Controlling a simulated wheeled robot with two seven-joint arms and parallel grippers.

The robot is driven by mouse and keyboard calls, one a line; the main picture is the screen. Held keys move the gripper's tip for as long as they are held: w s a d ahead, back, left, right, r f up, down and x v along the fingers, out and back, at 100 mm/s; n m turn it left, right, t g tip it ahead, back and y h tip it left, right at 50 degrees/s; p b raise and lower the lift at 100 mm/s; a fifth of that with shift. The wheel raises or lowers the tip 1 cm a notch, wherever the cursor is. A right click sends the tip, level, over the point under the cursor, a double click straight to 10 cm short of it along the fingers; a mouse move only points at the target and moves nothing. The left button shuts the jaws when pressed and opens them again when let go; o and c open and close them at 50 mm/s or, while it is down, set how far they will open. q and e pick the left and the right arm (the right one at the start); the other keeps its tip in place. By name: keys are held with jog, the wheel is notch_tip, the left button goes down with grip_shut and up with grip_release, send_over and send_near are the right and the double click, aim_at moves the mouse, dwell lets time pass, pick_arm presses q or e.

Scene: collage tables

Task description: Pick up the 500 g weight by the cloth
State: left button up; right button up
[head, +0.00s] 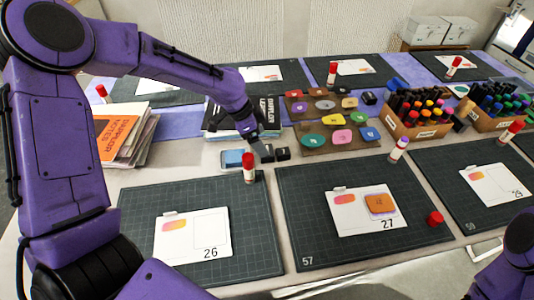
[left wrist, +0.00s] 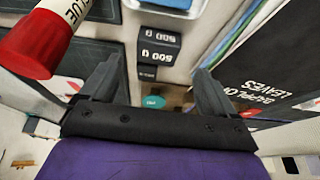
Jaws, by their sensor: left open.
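The black 500 g weight (head: 267,153) stands beside the blue cloth (head: 232,157) in its pale tray, on the table behind the front mats. In the left wrist view the weight (left wrist: 158,45) shows "500 G" lettering upside down, and the cloth (left wrist: 175,3) is at the top edge. A second black block (head: 283,153) stands just to its right; it also shows in the left wrist view (left wrist: 148,73). My left gripper (head: 258,148) is open and empty, close to the weight. In the left wrist view its fingers (left wrist: 160,68) are spread, with the weight between and beyond them. My right gripper is out of view.
A red-capped glue stick (head: 249,168) stands close in front of my left gripper; its cap (left wrist: 28,45) looms in the left wrist view. Dark supply packets (head: 222,122) lie behind. Cutting mats (head: 300,240) fill the front.

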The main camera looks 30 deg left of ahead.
pick_arm(q)
jog(key=x, duration=0.5)
jog(key=shift+s+f, duration=0.2)
jog(key=shift+s, duration=0.15)
jog(key=c, duration=1.5)
jog(key=shift+r, duration=0.1)
jog(key=shift+c, duration=0.2)
